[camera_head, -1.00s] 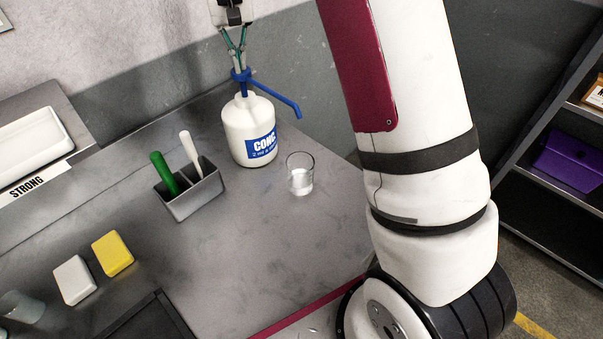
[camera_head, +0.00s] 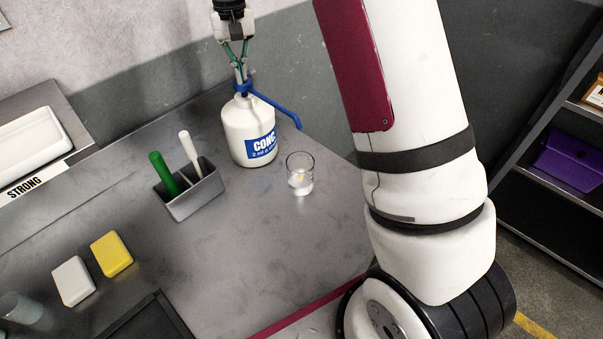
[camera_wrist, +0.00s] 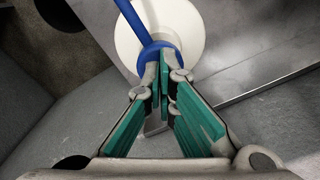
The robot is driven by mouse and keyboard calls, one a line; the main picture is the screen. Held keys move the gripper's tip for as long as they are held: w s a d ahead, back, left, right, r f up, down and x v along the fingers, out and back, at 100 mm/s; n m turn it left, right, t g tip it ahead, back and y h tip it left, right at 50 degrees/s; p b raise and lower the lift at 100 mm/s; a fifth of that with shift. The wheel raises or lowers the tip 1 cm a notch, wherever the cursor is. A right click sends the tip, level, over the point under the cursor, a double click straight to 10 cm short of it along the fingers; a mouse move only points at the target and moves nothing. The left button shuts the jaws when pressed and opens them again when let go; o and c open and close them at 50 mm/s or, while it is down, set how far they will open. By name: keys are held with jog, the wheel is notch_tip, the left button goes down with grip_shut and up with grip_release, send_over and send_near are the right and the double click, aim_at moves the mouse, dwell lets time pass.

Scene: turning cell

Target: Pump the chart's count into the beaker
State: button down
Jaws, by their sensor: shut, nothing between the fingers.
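A white pump bottle (camera_head: 243,120) with a blue label reading "CONC" stands near the back of the steel bench. Its blue pump head (camera_head: 243,88) has a spout (camera_head: 280,109) that slopes down to the right, its tip above the beaker. My gripper (camera_head: 240,76) is shut and empty, fingers down on top of the pump head. In the wrist view the fingertips meet at the blue pump head (camera_wrist: 158,47). No chart is readable in these frames.
A grey caddy (camera_head: 193,199) with a green-handled and a white-handled tool stands left of the beaker. Yellow (camera_head: 112,254) and white (camera_head: 73,281) blocks lie front left. A white tray (camera_head: 28,146) sits behind a "STRONG" label.

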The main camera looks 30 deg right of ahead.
jog(key=shift+r, duration=2.5)
jog(key=shift+f, duration=0.2)
jog(key=shift+f+b, duration=0.35)
jog(key=shift+f, duration=2.05)
jog(key=shift+r, duration=2.6)
jog(key=shift+f, duration=0.15)
